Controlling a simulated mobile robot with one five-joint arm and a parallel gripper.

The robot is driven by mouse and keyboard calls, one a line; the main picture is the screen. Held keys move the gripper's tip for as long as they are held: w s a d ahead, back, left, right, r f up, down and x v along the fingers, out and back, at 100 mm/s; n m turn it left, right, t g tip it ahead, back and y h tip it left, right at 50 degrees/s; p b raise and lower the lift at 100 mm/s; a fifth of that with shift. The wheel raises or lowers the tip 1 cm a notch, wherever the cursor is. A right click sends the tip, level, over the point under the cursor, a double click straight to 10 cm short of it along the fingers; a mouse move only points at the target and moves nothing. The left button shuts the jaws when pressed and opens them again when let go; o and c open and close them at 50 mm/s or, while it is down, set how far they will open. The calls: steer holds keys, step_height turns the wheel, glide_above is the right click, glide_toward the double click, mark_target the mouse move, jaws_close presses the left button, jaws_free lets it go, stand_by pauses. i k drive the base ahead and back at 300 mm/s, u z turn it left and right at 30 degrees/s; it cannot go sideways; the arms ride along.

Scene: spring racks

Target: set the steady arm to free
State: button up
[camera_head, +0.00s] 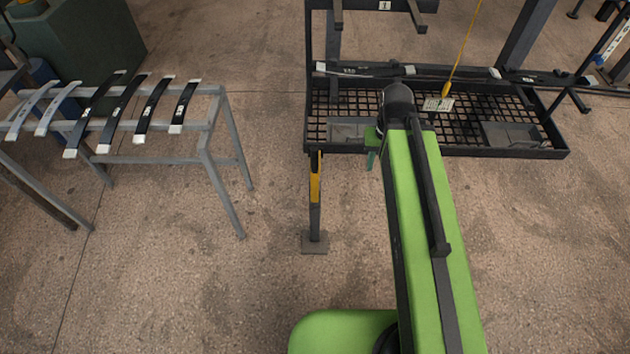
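A short dark post with a yellow upright part (315,185) stands on a square foot plate at the front left corner of the black mesh rack. It may be the steady arm; no label or marked setting on it is readable. My green arm reaches forward from the bottom right to a dark grey joint. Small green and teal parts show left of this joint, to the right of the yellow part and apart from it in the picture. My gripper's fingers cannot be made out, and whether they are open is hidden.
The black mesh rack (470,150) holds grey trays and long dark bars, with a yellow cord hanging over it. A grey stand (225,160) on the left carries several curved leaf springs (120,112). A dark green cabinet (80,45) stands behind. The floor between stand and post is clear.

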mark_target(315, 152)
steer(key=k, duration=1.3)
steer(key=u, duration=0.35)
steer(key=i, duration=0.7)
steer(key=u, duration=0.75)
steer(key=i, duration=0.9)
steer(key=u, duration=0.25)
